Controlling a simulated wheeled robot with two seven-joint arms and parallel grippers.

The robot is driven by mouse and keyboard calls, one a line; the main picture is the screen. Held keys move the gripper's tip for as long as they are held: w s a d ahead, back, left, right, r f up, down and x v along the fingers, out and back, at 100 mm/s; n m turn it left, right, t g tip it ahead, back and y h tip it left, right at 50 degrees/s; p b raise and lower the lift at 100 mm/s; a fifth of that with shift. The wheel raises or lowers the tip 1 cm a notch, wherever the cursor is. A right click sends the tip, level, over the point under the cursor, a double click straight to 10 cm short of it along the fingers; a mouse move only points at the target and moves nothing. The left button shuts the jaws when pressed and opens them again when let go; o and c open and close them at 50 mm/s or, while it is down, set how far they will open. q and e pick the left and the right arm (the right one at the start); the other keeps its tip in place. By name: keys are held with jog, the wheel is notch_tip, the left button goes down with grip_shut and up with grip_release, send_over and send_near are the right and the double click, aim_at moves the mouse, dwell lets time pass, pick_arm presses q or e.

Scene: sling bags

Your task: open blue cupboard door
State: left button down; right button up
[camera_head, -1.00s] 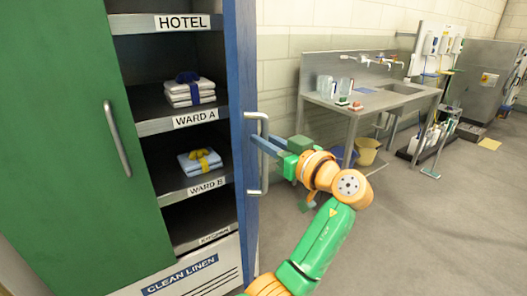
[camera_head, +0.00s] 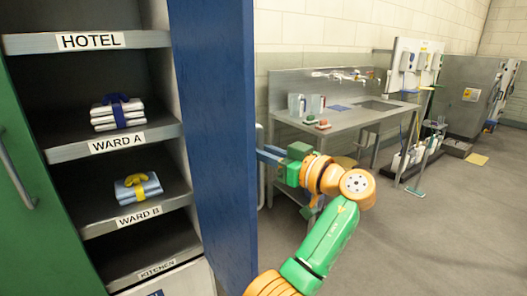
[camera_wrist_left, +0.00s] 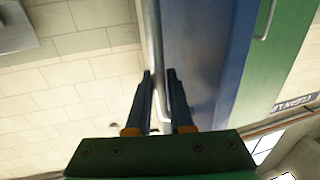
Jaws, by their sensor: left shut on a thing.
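The blue cupboard door (camera_head: 212,140) stands open at the right side of the cupboard, its broad blue face toward me. Its metal bar handle (camera_head: 261,196) shows past the door's right edge. My left gripper (camera_head: 264,156) reaches the handle from the right, its fingers partly hidden behind the door edge. In the left wrist view, the handle (camera_wrist_left: 153,45) runs between the two dark fingers (camera_wrist_left: 159,85), which are shut on it, with the blue door (camera_wrist_left: 205,60) beside it. My right gripper is in neither view.
The open shelves hold folded linen with a blue tie (camera_head: 118,113) and with a yellow tie (camera_head: 138,188). The green door (camera_head: 30,235) is at left. A metal sink table (camera_head: 345,115) stands behind my arm. Grey floor (camera_head: 440,240) is clear at right.

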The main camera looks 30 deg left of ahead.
pick_arm(q)
jog(key=shift+w, duration=0.25)
jog(key=c, duration=1.1)
grip_release()
jog(key=shift+s+a, duration=0.1)
jog(key=shift+d+f, duration=0.1)
jog(key=shift+d, duration=0.25)
jog(key=d+b, duration=0.1)
jog(key=d, duration=0.2)
jog(key=s+d, duration=0.1)
jog(key=d, duration=0.2)
jog(key=shift+s+d+b, duration=0.1)
jog(key=shift+s+b, duration=0.05)
jog(key=shift+b, duration=0.25)
